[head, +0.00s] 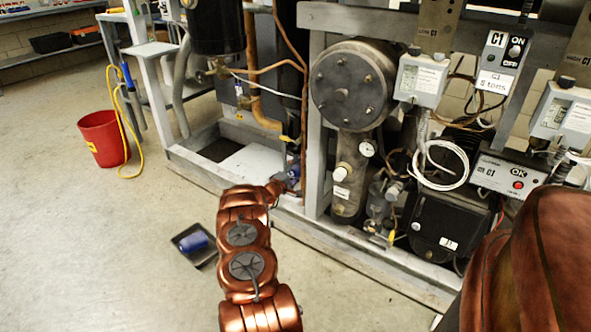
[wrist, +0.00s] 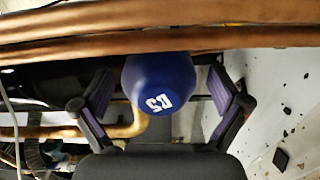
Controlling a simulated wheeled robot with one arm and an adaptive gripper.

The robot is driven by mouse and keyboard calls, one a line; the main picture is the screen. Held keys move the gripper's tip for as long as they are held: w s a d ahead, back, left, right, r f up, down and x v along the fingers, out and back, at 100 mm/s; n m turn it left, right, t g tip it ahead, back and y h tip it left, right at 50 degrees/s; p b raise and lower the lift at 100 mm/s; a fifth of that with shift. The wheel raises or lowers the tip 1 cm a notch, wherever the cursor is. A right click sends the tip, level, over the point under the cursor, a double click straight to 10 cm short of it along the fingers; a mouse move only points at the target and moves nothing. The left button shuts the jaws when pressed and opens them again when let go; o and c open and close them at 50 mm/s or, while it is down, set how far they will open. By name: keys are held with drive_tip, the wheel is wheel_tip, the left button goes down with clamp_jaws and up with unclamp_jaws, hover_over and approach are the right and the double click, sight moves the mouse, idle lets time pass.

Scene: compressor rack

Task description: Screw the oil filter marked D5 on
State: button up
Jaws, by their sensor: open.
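A blue oil filter (wrist: 160,78) with a white mark on its end stands between the fingers of my gripper (wrist: 160,88) in the wrist view. The mark appears turned round, and I cannot read it surely as D5. The gripper is open, with a small gap showing between the filter and each purple-padded finger. In the head view the blue filter (head: 293,172) is partly visible beside my gripper (head: 284,182), low at the rack's frame. Its far end is hidden, so I cannot tell whether it sits on a thread. Another blue cylinder (head: 194,242) lies in a black tray on the floor.
The black tray (head: 181,257) is on the floor left of my arm. Copper pipes (wrist: 220,38) cross close above the filter in the wrist view. The rack's grey base rail (head: 350,262) runs along the front.

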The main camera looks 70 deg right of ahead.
drive_tip(key=n, duration=0.6)
idle(0.3)
drive_tip(key=c, duration=1)
drive_tip(key=m, duration=0.5)
drive_tip(key=shift+m, duration=0.4)
drive_tip(key=shift+c, duration=0.2)
drive_tip(key=m, duration=1.5)
drive_tip(key=shift+m, duration=0.3)
